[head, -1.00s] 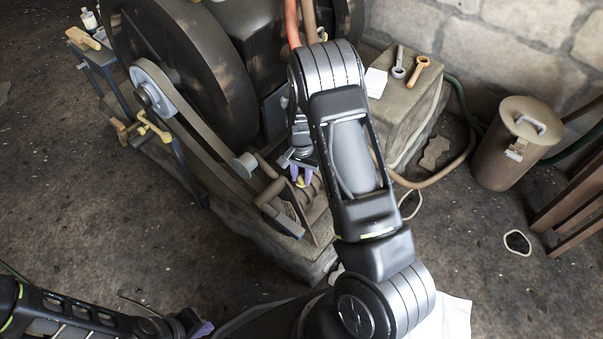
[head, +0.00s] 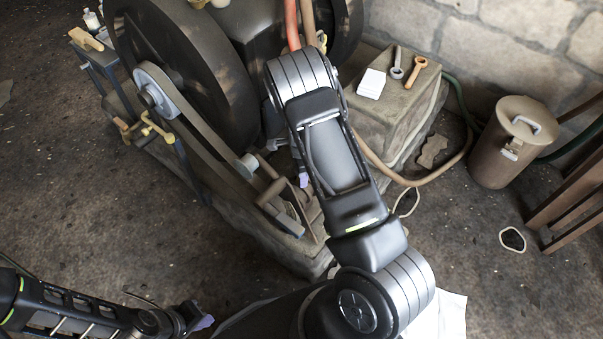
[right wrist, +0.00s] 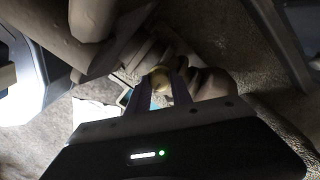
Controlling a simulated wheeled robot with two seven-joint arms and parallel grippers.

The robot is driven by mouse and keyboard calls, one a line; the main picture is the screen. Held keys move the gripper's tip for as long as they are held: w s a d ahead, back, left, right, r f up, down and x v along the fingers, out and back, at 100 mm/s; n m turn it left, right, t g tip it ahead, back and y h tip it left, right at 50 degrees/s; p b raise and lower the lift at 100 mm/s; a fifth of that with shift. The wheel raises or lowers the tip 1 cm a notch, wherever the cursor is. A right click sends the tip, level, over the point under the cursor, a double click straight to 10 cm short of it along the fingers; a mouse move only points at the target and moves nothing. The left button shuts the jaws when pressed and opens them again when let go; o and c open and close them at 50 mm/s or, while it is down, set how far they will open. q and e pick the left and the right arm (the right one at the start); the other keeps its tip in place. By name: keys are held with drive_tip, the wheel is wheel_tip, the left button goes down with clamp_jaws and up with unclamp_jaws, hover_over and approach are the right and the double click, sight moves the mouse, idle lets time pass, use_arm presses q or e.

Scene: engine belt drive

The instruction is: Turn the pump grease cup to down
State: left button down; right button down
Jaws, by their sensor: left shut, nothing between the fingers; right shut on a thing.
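The pump grease cup (right wrist: 160,77) shows in the right wrist view as a small yellowish knob between my right gripper's purple fingers. My right gripper (right wrist: 161,92) is shut on it. In the head view, only a purple bit of my right gripper (head: 304,180) shows beside the pump end of the engine base, and my right arm covers most of it. The cup is not clearly visible there, and I cannot tell which way it points. My left gripper (head: 204,322) is shut and empty at the lower left, well away from the engine.
The engine's large dark flywheel (head: 185,85) and flat belt (head: 205,140) stand left of my right arm. Two wrenches and a white card (head: 371,84) lie on the stone block. A lidded metal can (head: 512,150) stands at right. Open floor lies at left.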

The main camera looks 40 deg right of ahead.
drive_tip(key=shift+m, duration=0.8)
drive_tip(key=c, duration=1.1)
unclamp_jaws()
drive_tip(key=shift+c, duration=0.2)
wheel_tip(320, 180, up, 8)
drive_tip(key=shift+f+p, duration=0.1)
drive_tip(key=shift+p, duration=1.05)
